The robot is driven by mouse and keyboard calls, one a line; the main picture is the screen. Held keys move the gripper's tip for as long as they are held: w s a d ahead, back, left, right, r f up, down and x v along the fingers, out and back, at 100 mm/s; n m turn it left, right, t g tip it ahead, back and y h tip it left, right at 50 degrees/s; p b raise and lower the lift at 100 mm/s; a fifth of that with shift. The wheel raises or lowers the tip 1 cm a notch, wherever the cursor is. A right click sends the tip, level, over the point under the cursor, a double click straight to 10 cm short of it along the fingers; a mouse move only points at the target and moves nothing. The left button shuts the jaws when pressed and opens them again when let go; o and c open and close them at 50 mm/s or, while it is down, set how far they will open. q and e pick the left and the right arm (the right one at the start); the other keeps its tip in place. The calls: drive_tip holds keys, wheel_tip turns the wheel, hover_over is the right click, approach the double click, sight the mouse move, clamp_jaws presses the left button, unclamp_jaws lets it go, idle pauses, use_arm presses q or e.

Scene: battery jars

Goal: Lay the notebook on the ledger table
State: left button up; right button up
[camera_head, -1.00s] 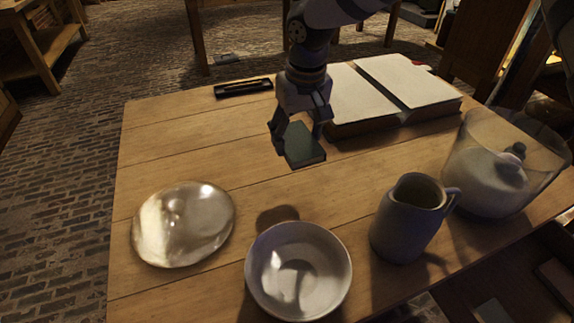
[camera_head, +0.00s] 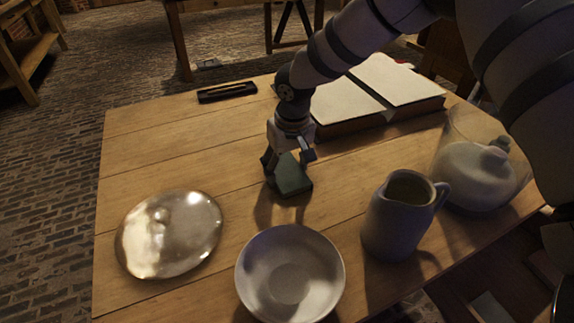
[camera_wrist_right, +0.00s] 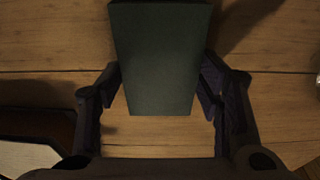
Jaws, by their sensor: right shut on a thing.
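The notebook (camera_head: 291,178) is a small dark green block in the head view, at the middle of the wooden table (camera_head: 140,172). My right gripper (camera_head: 288,164) is shut on it, with a finger on each side. In the right wrist view the notebook (camera_wrist_right: 160,55) sits between the two fingers of the gripper (camera_wrist_right: 160,95), with table planks behind it. A shadow lies close beside the notebook; I cannot tell whether it touches the table. My left gripper is not in view.
A white bowl (camera_head: 290,275) and a grey jug (camera_head: 397,215) stand in front. A shiny round lid (camera_head: 170,235) lies left. A large open book (camera_head: 350,105) and a black tray (camera_head: 227,92) lie behind. A glass jar (camera_head: 475,165) stands right. The table's left middle is clear.

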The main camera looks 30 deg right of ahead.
sight(290, 176)
drive_tip(key=o, duration=1.2)
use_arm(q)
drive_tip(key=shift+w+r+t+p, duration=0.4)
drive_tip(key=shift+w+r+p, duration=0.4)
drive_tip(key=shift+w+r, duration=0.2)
use_arm(e)
drive_tip(key=r, duration=0.4)
drive_tip(key=s+r, duration=0.1)
drive_tip(key=r, duration=0.3)
drive_tip(key=s+r, duration=0.1)
drive_tip(key=r, duration=0.3)
